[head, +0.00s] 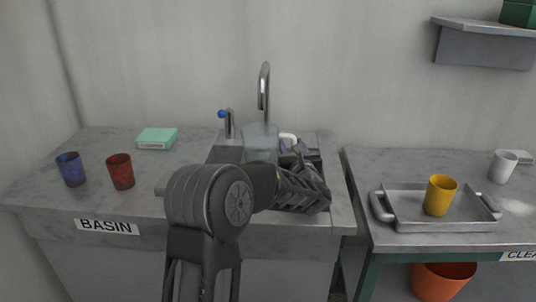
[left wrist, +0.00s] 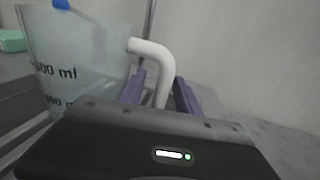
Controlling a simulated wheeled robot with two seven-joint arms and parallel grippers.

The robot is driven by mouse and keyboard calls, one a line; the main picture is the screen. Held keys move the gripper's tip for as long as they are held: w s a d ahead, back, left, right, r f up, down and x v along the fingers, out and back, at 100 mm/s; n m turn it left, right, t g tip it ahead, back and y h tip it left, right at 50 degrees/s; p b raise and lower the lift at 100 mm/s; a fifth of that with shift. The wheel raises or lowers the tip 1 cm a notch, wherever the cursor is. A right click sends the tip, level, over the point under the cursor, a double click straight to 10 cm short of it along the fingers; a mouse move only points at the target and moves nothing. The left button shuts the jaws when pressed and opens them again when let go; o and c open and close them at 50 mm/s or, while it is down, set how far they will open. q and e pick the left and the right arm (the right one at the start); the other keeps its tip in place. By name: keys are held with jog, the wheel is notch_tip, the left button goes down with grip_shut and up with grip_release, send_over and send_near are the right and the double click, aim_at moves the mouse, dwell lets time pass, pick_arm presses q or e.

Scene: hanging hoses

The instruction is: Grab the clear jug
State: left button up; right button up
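The clear jug (head: 258,143) stands in the sink area below the tap, partly hidden behind my left arm. In the left wrist view the jug (left wrist: 75,55) shows at the left with dark volume markings, and its white handle (left wrist: 163,65) curves down on its right side. My left gripper (head: 298,149) is at the handle, to the right of the jug. In the left wrist view its purple fingers (left wrist: 160,92) are apart, one on each side of the handle, with a gap visible. The lower handle is hidden by the gripper body. My right gripper is out of view.
A blue cup (head: 71,169), a red cup (head: 120,171) and a green box (head: 157,138) stand on the left counter. The tap (head: 264,85) rises behind the jug. On the right table are a metal tray (head: 400,215) with a yellow cup (head: 440,195), and a white cup (head: 503,166).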

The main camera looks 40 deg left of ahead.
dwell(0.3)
pick_arm(q)
grip_shut()
dwell(1.3)
